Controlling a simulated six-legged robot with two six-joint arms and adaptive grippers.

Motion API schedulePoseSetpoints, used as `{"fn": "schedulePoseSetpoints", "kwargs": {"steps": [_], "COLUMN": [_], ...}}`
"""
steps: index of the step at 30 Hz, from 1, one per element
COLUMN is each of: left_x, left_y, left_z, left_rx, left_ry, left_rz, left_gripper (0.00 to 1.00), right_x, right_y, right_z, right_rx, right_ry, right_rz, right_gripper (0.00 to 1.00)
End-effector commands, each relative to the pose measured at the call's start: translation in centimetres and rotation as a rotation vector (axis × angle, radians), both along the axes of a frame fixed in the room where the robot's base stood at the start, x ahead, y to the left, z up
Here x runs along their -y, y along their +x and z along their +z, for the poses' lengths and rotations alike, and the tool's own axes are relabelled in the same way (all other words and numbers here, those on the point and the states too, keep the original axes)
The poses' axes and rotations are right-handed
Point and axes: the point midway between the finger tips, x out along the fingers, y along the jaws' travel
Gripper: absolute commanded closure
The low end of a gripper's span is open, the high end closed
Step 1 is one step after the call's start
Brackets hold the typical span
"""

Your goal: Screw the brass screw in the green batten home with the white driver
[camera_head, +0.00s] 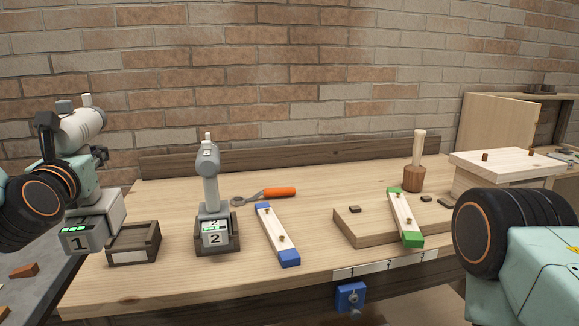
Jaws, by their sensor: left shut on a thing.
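The white driver (83,125), with a battery base marked 1 (92,236), is at the far left, upright. My left gripper (78,168) is shut on its handle; its fingers are partly hidden by my arm. The driver is beside an empty-looking wooden holder (133,243). The green batten (400,206), white-wood with green ends, lies tilted over a wooden board right of centre. Brass screws show on it, one near the middle (408,221) and one higher up (404,197); how far they stand out is too small to tell. My right gripper is out of view.
A grey driver marked 2 (209,190) stands in its holder. A blue-ended batten (272,228) and an orange-handled tool (279,192) lie mid-bench. A mallet (414,178) stands behind the green batten. A blue vice (350,296) is on the front edge. My right arm covers the lower right.

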Motion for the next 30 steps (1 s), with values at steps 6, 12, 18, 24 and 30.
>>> {"fn": "schedulePoseSetpoints", "kwargs": {"steps": [6, 12, 18, 24, 30], "left_x": [2.1, 5.4, 8.5, 12.2, 15.0], "left_y": [-0.5, -1.5, -2.9, -5.6, -8.7], "left_z": [2.5, 1.3, -1.7, -7.1, -12.2], "left_rx": [0.004, -0.004, -0.008, -0.014, -0.012], "left_ry": [0.002, 0.002, 0.0, -0.007, -0.005], "left_rz": [-0.074, -0.192, -0.314, -0.474, -0.602], "left_gripper": [1.0, 1.0, 1.0, 1.0, 1.0], "right_x": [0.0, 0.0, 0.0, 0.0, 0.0], "right_y": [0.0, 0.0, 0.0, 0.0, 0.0], "right_z": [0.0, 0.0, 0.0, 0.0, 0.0], "right_rx": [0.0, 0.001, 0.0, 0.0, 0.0], "right_ry": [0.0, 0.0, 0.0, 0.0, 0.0], "right_rz": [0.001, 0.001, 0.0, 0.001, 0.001], "right_gripper": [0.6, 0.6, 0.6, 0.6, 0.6]}}
